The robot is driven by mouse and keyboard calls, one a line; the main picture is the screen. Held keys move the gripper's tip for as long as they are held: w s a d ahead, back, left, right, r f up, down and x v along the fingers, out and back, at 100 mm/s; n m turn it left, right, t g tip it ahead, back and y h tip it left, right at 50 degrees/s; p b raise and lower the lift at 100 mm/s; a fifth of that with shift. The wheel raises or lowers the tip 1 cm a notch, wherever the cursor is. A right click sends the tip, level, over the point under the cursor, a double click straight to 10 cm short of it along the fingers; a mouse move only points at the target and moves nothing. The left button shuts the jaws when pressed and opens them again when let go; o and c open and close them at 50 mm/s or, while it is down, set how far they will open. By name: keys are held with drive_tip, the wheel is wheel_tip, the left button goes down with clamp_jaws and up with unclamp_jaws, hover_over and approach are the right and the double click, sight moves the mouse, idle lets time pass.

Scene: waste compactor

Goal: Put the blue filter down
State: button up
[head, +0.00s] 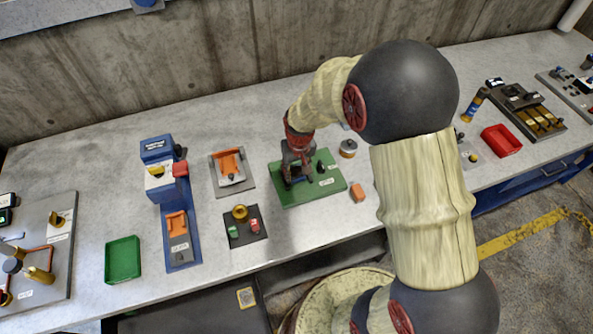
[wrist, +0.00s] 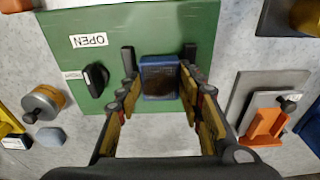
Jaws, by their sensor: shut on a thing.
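The blue filter (wrist: 160,78) is a small box with a blue frame and a dark face. My gripper (wrist: 160,82) is shut on it, with one finger at each side. The filter is over the green board (wrist: 75,30), between two dark upright pieces. I cannot tell whether it touches the board. In the head view my gripper (head: 292,178) is low over the left part of the green board (head: 325,190), and the filter is hidden or too small to make out. The board carries a black knob (wrist: 95,78) and an OPEN label (wrist: 88,40).
A grey plate with an orange holder (head: 230,165) and a dark mat (head: 246,236) lie left of the board. A small orange block (head: 357,192) and a round canister (head: 348,148) are close on its right. A green tray (head: 123,260) and blue machine (head: 158,150) stand farther left.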

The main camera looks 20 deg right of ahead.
sight(298, 177)
drive_tip(key=o, duration=1.2)
drive_tip(key=shift+s+f, duration=0.15)
drive_tip(key=shift+f, duration=0.4)
drive_tip(key=shift+c, duration=0.2)
drive_tip(key=s+r+t+p, duration=0.1)
drive_tip(key=s+r, duration=0.3)
drive_tip(key=r, duration=0.9)
drive_tip(key=s+r+t+p, duration=0.15)
drive_tip(key=s+r, duration=0.35)
drive_tip(key=r, duration=0.8)
drive_tip(key=s+r+t, duration=0.1)
drive_tip(key=s+r, duration=0.6)
drive_tip(key=s, duration=0.6)
drive_tip(key=shift+t, duration=0.35)
drive_tip(key=shift+s+f, duration=0.1)
drive_tip(key=shift+f, duration=0.05)
wheel_tip(298, 177, down, 4)
drive_tip(key=b, duration=0.3)
drive_tip(key=shift+b, duration=0.35)
